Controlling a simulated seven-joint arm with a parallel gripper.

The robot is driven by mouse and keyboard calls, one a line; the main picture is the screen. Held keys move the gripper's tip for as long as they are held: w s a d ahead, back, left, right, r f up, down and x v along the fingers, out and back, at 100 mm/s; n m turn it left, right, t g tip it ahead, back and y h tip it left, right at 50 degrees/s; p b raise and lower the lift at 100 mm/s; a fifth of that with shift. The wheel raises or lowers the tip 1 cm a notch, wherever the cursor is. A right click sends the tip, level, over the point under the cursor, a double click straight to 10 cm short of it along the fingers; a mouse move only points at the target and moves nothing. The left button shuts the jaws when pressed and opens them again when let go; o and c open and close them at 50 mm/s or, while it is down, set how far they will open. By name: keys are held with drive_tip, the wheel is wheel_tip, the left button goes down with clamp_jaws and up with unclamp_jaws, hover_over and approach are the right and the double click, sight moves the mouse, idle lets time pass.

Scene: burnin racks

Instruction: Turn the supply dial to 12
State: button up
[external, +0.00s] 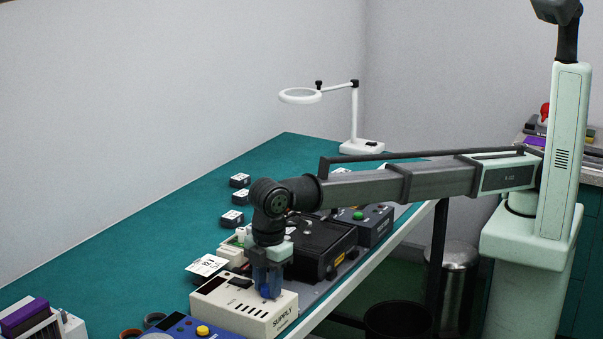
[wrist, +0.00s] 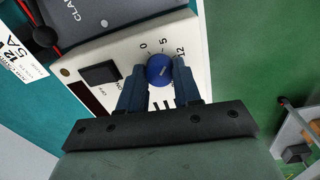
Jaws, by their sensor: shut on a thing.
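The supply box (external: 232,312) is a cream unit marked SUPPLY on the bench in the external view. Its top panel (wrist: 118,55) fills the middle of the wrist view. The blue round supply dial (wrist: 160,69) has the marks 0, 5 and 12 printed around its far side. A short pale line shows on the dial, but I cannot tell surely which mark it points to. My gripper (wrist: 158,82) is shut on the dial, one dark blue finger on each side. In the external view my gripper (external: 267,284) points straight down onto the box, and its fingers mostly hide the dial.
A black switch (wrist: 99,73) sits beside the dial. A black unit (external: 318,243) stands right behind the supply box, and a blue unit (external: 180,328) with a yellow button stands in front. A label card (external: 207,265) lies to the left. The bench's left side is mostly clear.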

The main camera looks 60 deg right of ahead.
drive_tip(key=m, duration=0.5)
idle(0.6)
drive_tip(key=o, duration=1.1)
drive_tip(key=shift+c, duration=0.2)
drive_tip(key=shift+r, duration=0.1)
wheel_tip(320, 180, up, 14)
drive_tip(key=shift+s+a, duration=0.15)
drive_tip(key=shift+s, duration=0.15)
drive_tip(key=shift+s+f, duration=0.1)
drive_tip(key=shift+f, duration=0.1)
